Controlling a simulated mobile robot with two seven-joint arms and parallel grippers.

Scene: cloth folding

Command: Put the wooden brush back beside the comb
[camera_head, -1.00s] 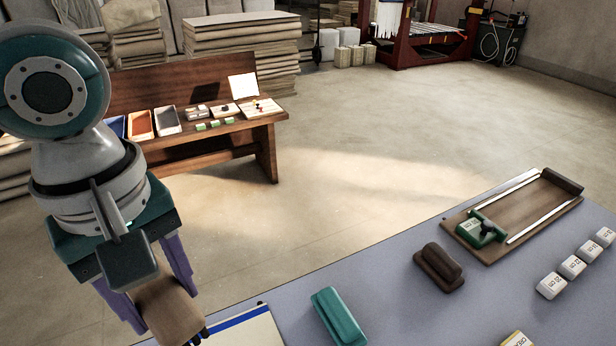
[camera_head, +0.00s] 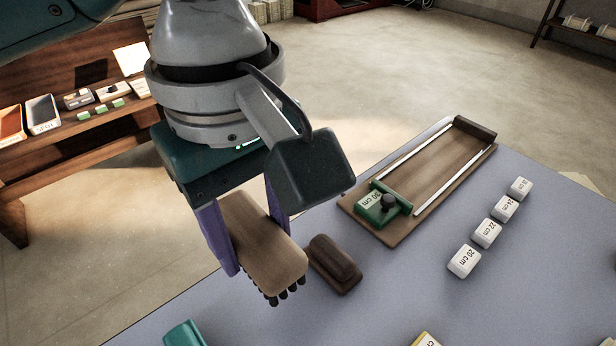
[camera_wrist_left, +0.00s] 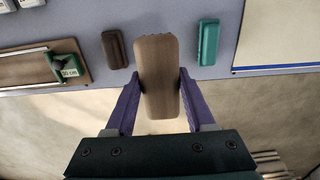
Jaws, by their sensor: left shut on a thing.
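The wooden brush (camera_head: 264,240) is a tan block with a row of dark bristles at its lower end. My left gripper (camera_head: 256,238) is shut on its sides, near the table's far edge. In the left wrist view the brush (camera_wrist_left: 158,75) lies between the purple fingers, its end reaching over the table. A dark brown block (camera_head: 335,263) is on the table just right of the brush. A teal block (camera_head: 184,334) lies nearer, cut by the frame's bottom. I cannot tell which thing is the comb. My right gripper is not in view.
A wooden board (camera_head: 366,212) with metal rails and a green 30 cm slider (camera_head: 384,204) lies at right. The blue-grey table (camera_head: 420,290) is bare in the middle. A wooden bench (camera_head: 70,140) stands behind.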

